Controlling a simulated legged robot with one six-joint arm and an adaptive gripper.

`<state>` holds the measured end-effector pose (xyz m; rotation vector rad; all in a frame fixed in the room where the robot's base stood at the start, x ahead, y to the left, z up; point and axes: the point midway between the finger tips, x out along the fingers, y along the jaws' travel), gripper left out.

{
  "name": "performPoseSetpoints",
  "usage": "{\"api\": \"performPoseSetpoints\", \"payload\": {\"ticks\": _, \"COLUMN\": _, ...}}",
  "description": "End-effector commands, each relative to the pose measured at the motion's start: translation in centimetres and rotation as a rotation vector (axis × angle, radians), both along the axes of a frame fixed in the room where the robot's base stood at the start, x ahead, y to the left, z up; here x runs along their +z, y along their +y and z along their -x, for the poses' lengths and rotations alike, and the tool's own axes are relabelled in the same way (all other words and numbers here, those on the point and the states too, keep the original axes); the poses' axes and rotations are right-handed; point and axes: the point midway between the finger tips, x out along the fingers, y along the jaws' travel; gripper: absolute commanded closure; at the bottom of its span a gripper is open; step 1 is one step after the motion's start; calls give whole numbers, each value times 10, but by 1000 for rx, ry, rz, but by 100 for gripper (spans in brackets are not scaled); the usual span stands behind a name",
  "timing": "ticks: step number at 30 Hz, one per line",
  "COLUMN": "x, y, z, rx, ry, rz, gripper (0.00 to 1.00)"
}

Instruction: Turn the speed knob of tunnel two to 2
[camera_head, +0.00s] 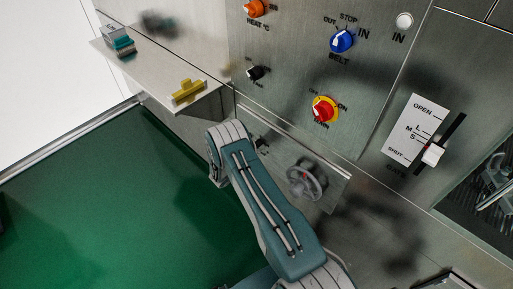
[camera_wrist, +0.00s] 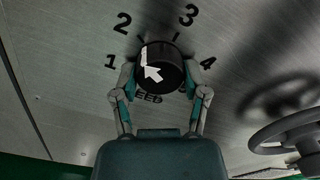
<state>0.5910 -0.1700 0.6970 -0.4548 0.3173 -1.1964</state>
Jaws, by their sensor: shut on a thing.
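The speed knob (camera_wrist: 170,79) is black and round, with a white arrow on its face and a white strip on its upper-left side. It sits among printed numbers in the wrist view. The arrow and strip point up-left, roughly towards the 2 (camera_wrist: 123,22). My gripper (camera_wrist: 160,76) has one finger on each side of the knob and is shut on it. The lettering below the knob is partly hidden by the knob and fingers. In the head view my arm reaches to the lower panel; my fingertips are not clear there.
A grey handwheel (camera_head: 307,178) is right of the knob; it also shows in the wrist view (camera_wrist: 290,132). Above are a red-yellow knob (camera_head: 324,109), a blue knob (camera_head: 342,40) and a black knob (camera_head: 256,73). A shelf (camera_head: 150,75) juts out at upper left.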

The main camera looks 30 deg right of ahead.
Motion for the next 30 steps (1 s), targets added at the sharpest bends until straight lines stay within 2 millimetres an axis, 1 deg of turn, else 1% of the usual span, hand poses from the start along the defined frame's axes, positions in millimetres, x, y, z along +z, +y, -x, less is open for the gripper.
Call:
{"api": "performPoseSetpoints", "payload": {"ticks": 1, "x": 1, "y": 1, "z": -4, "rx": 10, "ry": -2, "rz": -2, "gripper": 90}}
{"api": "performPoseSetpoints", "payload": {"ticks": 11, "x": 1, "y": 1, "z": -4, "rx": 10, "ry": -1, "rz": -3, "gripper": 90}}
{"api": "performPoseSetpoints", "payload": {"ticks": 12, "x": 1, "y": 1, "z": -4, "rx": 11, "ry": -1, "rz": -3, "gripper": 38}}
{"api": "performPoseSetpoints", "payload": {"ticks": 14, "x": 1, "y": 2, "z": -4, "rx": 10, "ry": -1, "rz": -3, "gripper": 11}}
{"api": "performPoseSetpoints", "payload": {"ticks": 15, "x": 1, "y": 2, "z": -4, "rx": 9, "ry": 0, "rz": -2, "gripper": 8}}
{"api": "performPoseSetpoints", "payload": {"ticks": 26, "x": 1, "y": 2, "z": -1, "rx": 4, "ry": 2, "rz": 0, "gripper": 8}}
{"api": "performPoseSetpoints", "payload": {"ticks": 30, "x": 1, "y": 11, "z": 2, "rx": 6, "ry": 3, "rz": 1, "gripper": 8}}
